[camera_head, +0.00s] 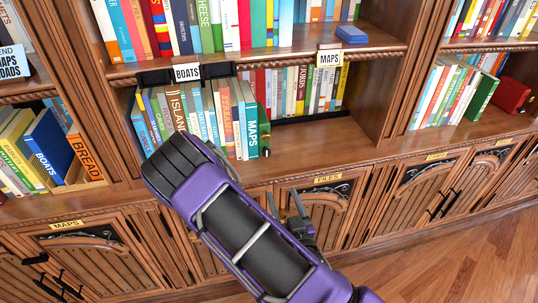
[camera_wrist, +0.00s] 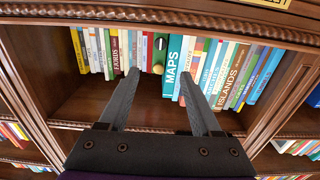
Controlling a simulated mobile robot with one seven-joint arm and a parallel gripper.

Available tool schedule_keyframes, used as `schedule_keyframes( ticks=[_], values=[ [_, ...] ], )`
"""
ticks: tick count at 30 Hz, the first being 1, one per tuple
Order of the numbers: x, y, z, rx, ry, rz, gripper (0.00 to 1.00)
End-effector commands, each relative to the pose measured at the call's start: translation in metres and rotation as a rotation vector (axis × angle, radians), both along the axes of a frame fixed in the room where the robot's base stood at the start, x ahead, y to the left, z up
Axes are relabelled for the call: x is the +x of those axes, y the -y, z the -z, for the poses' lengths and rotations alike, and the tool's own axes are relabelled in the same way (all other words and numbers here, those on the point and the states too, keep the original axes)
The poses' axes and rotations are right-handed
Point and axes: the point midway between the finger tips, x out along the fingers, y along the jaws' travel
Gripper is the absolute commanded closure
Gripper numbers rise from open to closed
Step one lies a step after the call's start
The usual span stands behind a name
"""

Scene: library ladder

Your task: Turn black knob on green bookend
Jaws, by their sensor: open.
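The green bookend (camera_head: 263,128) stands at the right end of a book row on the middle shelf, beside a teal MAPS book (camera_head: 250,130). A small black knob (camera_head: 266,153) shows low on its front. The wrist view sees the shelf upside down. There the green bookend (camera_wrist: 157,57) is near the middle, with its black knob (camera_wrist: 160,43) on the upper part and the MAPS book (camera_wrist: 172,65) to its right. My gripper (camera_wrist: 159,73) is open and empty, its fingers on either side of the bookend in the picture. In the head view my gripper (camera_head: 286,203) is below the shelf, in front of the cabinet doors.
A BOATS sign (camera_head: 187,73) and a MAPS sign (camera_head: 330,58) hang from the shelf above. More books (camera_head: 300,92) stand behind, right of the bookend. The shelf floor right of the bookend is bare. A FILES cabinet door (camera_head: 330,195) is below.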

Motion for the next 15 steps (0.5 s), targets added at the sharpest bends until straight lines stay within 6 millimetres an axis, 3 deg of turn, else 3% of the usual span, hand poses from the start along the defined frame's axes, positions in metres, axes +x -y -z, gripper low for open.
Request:
schedule_keyframes(
  ticks=[15],
  values=[
    [0.101, -0.03, -0.002, 0.0, 0.004, -0.004, 0.35]
  ],
)
